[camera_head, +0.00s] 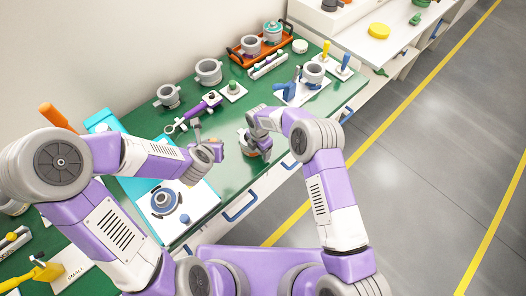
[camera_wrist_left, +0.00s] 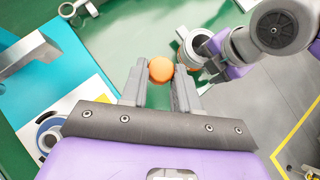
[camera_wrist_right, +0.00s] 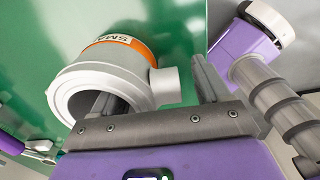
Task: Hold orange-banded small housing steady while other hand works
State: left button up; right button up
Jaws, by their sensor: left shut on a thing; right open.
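The small grey housing (camera_wrist_right: 115,75) with an orange band and partly visible lettering shows in the right wrist view, its round opening facing the camera. It is also in the left wrist view (camera_wrist_left: 188,47), beside my right arm, over the green bench. My right gripper (camera_wrist_right: 155,82) is open around the housing's wall: one finger is at the opening, the other outside past the side port. Whether the fingers touch it I cannot tell. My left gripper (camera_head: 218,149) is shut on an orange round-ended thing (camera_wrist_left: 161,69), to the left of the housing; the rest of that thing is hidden.
The green bench (camera_head: 145,122) carries grey housings (camera_head: 208,72), an orange tray (camera_head: 240,60) and a blue-based fixture (camera_head: 290,92) at the back. A white panel with a round blue-and-grey part (camera_head: 164,201) lies near my left arm. The bench's front edge is close to the housing.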

notch_tip(320, 180, up, 12)
dwell(0.5)
